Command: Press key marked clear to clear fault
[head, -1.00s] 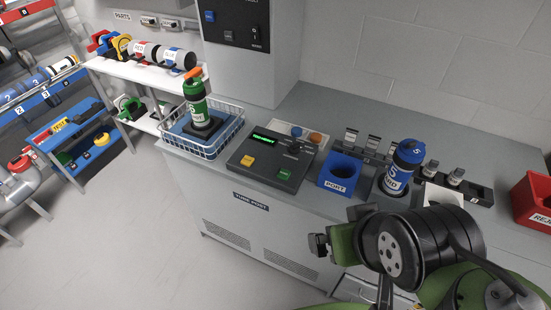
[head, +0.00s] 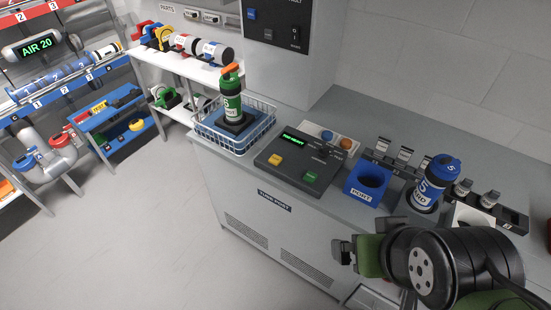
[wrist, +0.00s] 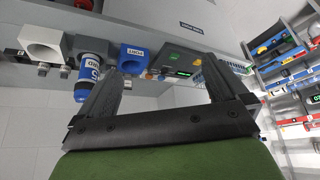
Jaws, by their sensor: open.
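A dark console (head: 290,178) on the grey counter has a lit green display (head: 300,142), a yellow key (head: 275,160) and a green key (head: 310,176). The lettering on these keys is too small to read. A dark wall panel (head: 275,22) with a blue button (head: 251,14) hangs above; part of its lettering is cut off. My gripper (head: 345,251) is in front of the counter, right of and nearer than the console, touching nothing. In the wrist view, my gripper (wrist: 160,80) is open and empty, and the console (wrist: 178,60) shows upside down beyond its fingers.
A blue port block (head: 367,186) and a blue canister (head: 432,184) stand right of the console. A wire basket (head: 232,140) with a green canister (head: 232,103) stands left. Shelves line the left. The floor before the counter is clear.

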